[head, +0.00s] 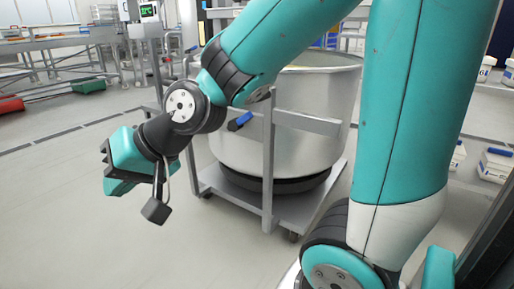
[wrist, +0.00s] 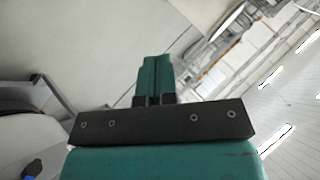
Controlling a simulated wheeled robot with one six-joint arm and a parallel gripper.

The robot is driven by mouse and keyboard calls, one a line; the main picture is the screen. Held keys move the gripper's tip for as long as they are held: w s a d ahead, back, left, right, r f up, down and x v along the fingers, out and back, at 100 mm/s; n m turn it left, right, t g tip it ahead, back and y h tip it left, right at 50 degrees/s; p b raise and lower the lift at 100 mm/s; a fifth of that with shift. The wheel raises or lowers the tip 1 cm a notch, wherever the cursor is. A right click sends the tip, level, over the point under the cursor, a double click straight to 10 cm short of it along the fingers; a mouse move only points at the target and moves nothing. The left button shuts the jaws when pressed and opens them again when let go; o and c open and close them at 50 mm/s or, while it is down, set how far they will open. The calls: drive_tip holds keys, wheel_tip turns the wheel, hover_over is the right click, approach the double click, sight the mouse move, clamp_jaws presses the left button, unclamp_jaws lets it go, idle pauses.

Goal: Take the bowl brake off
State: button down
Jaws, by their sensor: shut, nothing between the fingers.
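A large steel bowl (head: 235,135) sits on a grey wheeled trolley (head: 268,175), behind my arm in the head view. A blue-ended black handle (head: 239,121) sticks out at the trolley's upper rail; I cannot tell whether it is the brake. A small blue part also shows at the lower left of the wrist view (wrist: 33,168). My gripper (head: 112,172) is in the air left of the trolley, apart from it. In the wrist view its teal fingers (wrist: 154,80) are together, with nothing between them. Part of the bowl is hidden by my arm.
Steel tables (head: 60,42) and a post with a green display (head: 148,12) stand at the back left. A red crate (head: 11,105) and a green crate (head: 88,86) lie on the floor. White tubs (head: 496,163) stand at the right. The floor left of the trolley is clear.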

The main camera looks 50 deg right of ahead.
drive_tip(key=w+d+f+m+t+h+b, duration=0.2)
drive_tip(key=w+d+f+m+t+b, duration=0.45)
drive_tip(key=w+d+m, duration=0.2)
drive_tip(key=m+h+b, duration=1.4)
drive_tip(key=m+h, duration=1.1)
drive_tip(key=m, duration=0.2)
approach(252, 118)
drive_tip(key=shift+t, duration=0.35)
drive_tip(key=d, duration=0.5)
drive_tip(key=shift+w+r, duration=0.2)
drive_tip(key=shift+r, duration=0.15)
drive_tip(key=shift+w+a+r+p, duration=0.15)
drive_tip(key=shift+w+r+p, duration=0.75)
drive_tip(key=shift+r, duration=0.1)
drive_tip(key=shift+w+r, duration=0.4)
drive_tip(key=shift+a+p, duration=0.15)
drive_tip(key=shift+p, duration=0.15)
drive_tip(key=shift+r+n, duration=0.1)
drive_tip(key=shift+n, duration=0.15)
